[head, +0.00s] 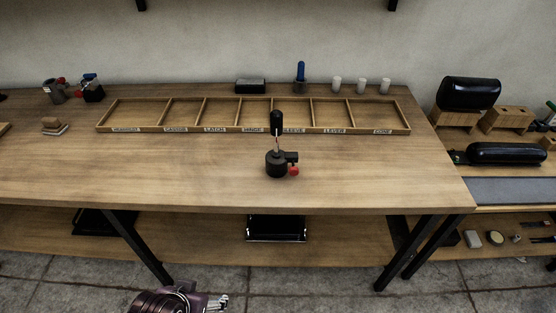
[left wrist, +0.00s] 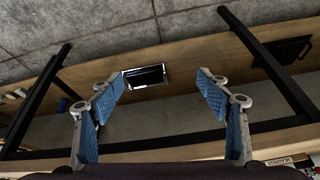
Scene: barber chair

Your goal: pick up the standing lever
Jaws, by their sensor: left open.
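A standing lever (head: 277,123) with a black grip and a thin pale shaft rises upright from a dark round base (head: 276,164) on the table. The base has a side block and a red knob. My left gripper (left wrist: 162,82) is open and empty in the left wrist view, its blue-padded fingers wide apart. That view shows the table's legs and lower shelf; the lever is not in it. A purple part of my arm (head: 172,302) shows low in the head view, below the table's front edge. My right gripper is not in view.
A wooden tray (head: 253,131) with several labelled compartments lies just behind the lever. A blue-handled tool (head: 300,74), a dark box (head: 250,86) and white cups (head: 361,86) stand behind it. The wooden table (head: 120,175) is bare left and right of the lever base.

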